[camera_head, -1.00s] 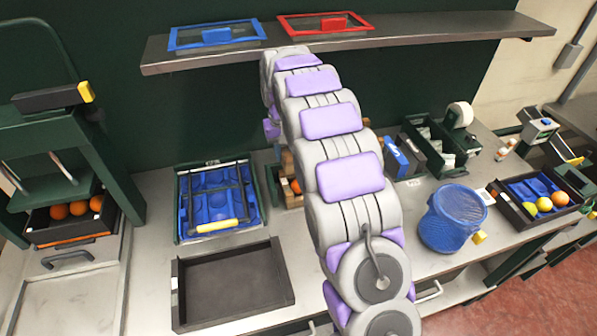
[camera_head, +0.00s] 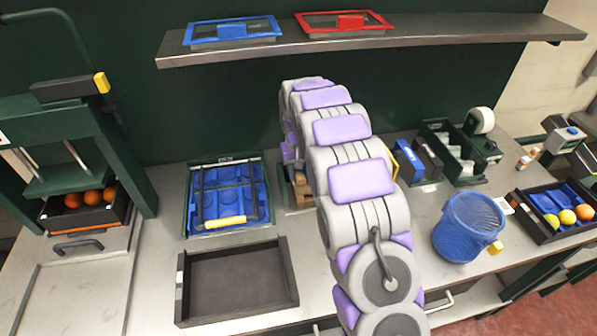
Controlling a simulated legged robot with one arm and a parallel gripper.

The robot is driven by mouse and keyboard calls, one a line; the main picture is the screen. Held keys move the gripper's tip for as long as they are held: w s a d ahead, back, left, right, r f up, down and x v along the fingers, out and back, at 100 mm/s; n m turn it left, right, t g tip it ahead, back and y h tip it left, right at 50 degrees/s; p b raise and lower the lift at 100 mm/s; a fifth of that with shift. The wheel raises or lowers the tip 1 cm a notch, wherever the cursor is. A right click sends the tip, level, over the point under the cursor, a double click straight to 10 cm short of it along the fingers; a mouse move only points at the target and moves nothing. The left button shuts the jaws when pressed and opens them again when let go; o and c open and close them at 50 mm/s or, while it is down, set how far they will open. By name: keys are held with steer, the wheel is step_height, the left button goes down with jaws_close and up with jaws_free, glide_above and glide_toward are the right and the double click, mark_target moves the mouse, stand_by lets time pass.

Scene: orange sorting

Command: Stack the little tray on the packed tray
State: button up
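Several trays are in view, and I cannot tell for sure which one is the little tray. An empty dark tray (camera_head: 181,299) lies at the front middle of the counter. Behind it is a green crate (camera_head: 188,217) with a blue recessed insert (camera_head: 229,183) and a yellow-gripped handle (camera_head: 225,222) across it. At the right, a dark tray (camera_head: 529,224) holds a blue insert, two yellow fruits and an orange. At the left, a dark tray (camera_head: 62,222) with several oranges sits under a green press. My arm reaches away over the counter; my gripper is hidden behind its links.
A blue mesh bin (camera_head: 466,228) stands right of my arm. A wooden-looking box (camera_head: 299,193) is partly hidden behind the arm. A green organizer (camera_head: 455,158) stands at the back right. A shelf (camera_head: 420,40) above holds a blue frame (camera_head: 232,32) and a red frame (camera_head: 344,24).

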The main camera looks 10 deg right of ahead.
steer(key=shift+a, duration=0.35)
steer(key=shift+a+r, duration=0.3)
steer(key=shift+r, duration=0.2)
step_height(320, 180, up, 10)
steer(key=p, duration=0.2)
steer(key=s+d+r, duration=0.1)
steer(key=s+r, duration=0.5)
steer(key=s, duration=0.5)
steer(key=s+f+g, duration=0.1)
steer(key=s, duration=3.5)
steer(key=shift+a+f+g, duration=0.15)
steer(key=shift+a+g, duration=0.1)
steer(key=shift+g, duration=0.15)
